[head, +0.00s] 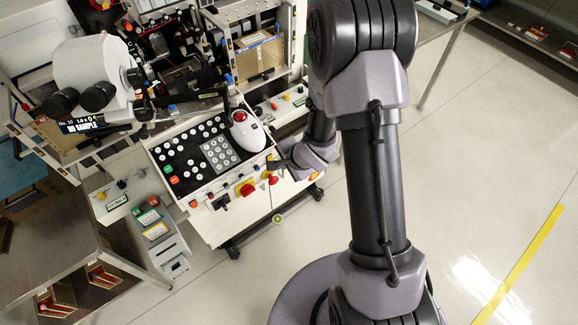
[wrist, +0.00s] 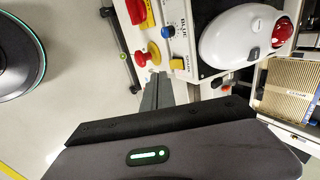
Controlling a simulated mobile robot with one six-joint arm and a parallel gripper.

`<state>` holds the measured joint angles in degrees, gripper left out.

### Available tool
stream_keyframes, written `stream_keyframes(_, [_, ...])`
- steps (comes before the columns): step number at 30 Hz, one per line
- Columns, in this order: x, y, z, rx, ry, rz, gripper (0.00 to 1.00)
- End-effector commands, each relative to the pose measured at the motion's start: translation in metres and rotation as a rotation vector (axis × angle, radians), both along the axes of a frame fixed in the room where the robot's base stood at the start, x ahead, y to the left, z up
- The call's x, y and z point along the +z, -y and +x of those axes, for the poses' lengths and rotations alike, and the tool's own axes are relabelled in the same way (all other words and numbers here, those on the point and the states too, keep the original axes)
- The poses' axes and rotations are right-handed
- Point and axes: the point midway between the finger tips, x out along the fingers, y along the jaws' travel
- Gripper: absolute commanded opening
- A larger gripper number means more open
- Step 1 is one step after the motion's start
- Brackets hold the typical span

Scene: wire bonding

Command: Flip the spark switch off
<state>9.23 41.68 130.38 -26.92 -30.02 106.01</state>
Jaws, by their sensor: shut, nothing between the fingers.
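The bonder's front control panel (head: 215,215) carries several small controls. My gripper (head: 275,165) is at the right part of this panel. In the wrist view my gripper (wrist: 158,80) has its two grey fingers together, with nothing between them.
A white trackball device (head: 247,137) with a red ball stands on the console beside my gripper. A blue knob (wrist: 168,32) is on the panel face. A red-and-yellow rotary switch (head: 247,187) is left of my gripper. A microscope (head: 95,75) stands at the left. The floor at right is clear.

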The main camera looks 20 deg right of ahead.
Motion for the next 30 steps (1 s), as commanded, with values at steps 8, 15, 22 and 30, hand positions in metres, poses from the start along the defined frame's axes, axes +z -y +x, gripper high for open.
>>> stream_keyframes(8, [-0.012,-0.008,0.025,0.001,0.001,0.0,0.0])
stream_keyframes(15, [-0.011,-0.008,0.026,0.0,0.001,0.0,0.0])
stream_keyframes(22, [-0.015,-0.009,0.029,-0.001,0.002,0.0,0.0])
stream_keyframes(30, [-0.011,-0.009,0.028,0.0,0.001,0.0,0.0])
